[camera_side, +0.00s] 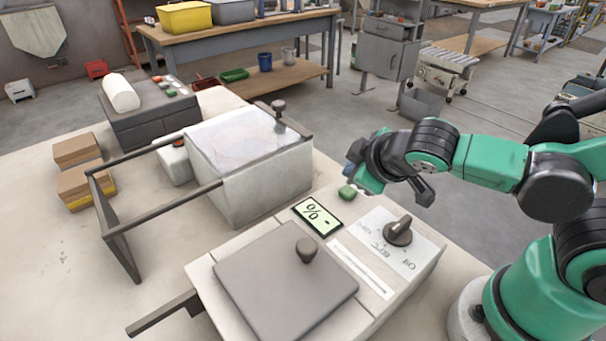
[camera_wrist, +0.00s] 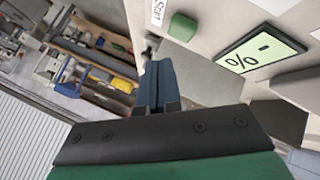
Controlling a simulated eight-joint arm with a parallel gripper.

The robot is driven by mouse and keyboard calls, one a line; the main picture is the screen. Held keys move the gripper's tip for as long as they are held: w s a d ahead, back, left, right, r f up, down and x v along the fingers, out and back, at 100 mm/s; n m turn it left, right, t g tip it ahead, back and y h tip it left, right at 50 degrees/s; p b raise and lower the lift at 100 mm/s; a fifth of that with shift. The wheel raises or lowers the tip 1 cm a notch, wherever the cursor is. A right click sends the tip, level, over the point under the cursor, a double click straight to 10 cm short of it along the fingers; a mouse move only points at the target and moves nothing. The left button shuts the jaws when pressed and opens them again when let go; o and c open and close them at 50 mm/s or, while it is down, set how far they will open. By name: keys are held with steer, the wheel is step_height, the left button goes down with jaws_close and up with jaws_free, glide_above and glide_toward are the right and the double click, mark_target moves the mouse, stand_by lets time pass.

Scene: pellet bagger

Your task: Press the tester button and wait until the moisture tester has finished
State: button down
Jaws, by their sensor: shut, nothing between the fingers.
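The moisture tester (camera_side: 215,298) is a pale box at the front with a grey lid and a dark knob. Its small green button (camera_side: 347,192) sits at the far corner of its top; in the wrist view the button (camera_wrist: 183,26) lies beside a "Start" label. The tester display (camera_side: 317,216) is pale green and shows "% -"; it also shows in the wrist view (camera_wrist: 254,52). My gripper (camera_side: 354,176) is beside the button, and its dark blue fingers (camera_wrist: 154,84) are shut and empty. The fingertips appear apart from the button; the exact gap is unclear.
A grey dial (camera_side: 398,232) stands on the tester's right side. Behind the tester are a clear-lidded box (camera_side: 262,185) with a dark frame (camera_side: 118,245), stacked brown blocks (camera_side: 78,150) and a dark grey unit (camera_side: 150,125) carrying a white roll. The left of the table is clear.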

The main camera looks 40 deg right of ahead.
mark_target(352, 193)
steer(key=shift+f, duration=0.5)
steer(key=shift+f, duration=0.15)
stand_by(1.7)
steer(key=shift+f, duration=0.3)
steer(key=shift+f, duration=0.45)
stand_by(0.6)
steer(key=shift+r, duration=0.9)
steer(key=shift+r, duration=0.1)
steer(key=shift+r, duration=2.4)
